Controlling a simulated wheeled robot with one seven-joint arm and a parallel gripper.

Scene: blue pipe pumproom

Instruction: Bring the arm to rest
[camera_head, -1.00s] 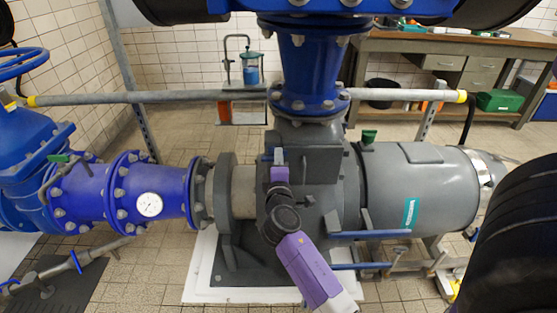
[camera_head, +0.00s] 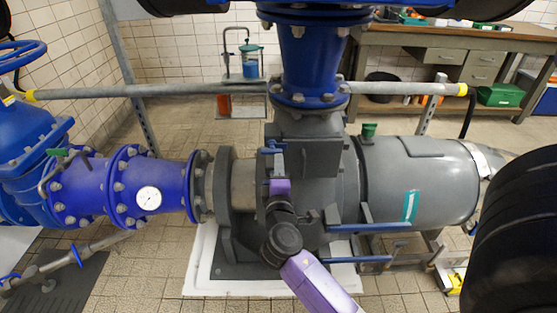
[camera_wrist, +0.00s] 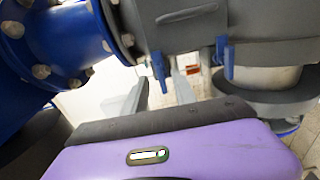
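My purple arm reaches up from the bottom of the head view, in front of the grey pump (camera_head: 325,185). My gripper (camera_head: 272,150) is at its far end, in front of the pump's upper body, with blue fingertips. In the wrist view my gripper (camera_wrist: 192,64) shows two blue fingertips with a clear gap between them. Nothing is held between them. Whether the fingers touch the pump cannot be told.
Blue flanged pipes (camera_head: 80,190) with a white gauge (camera_head: 149,199) run in from the left. A blue vertical pipe (camera_head: 305,65) rises from the pump. A grey rail (camera_head: 160,90) crosses behind. A workbench (camera_head: 420,45) stands at the back right.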

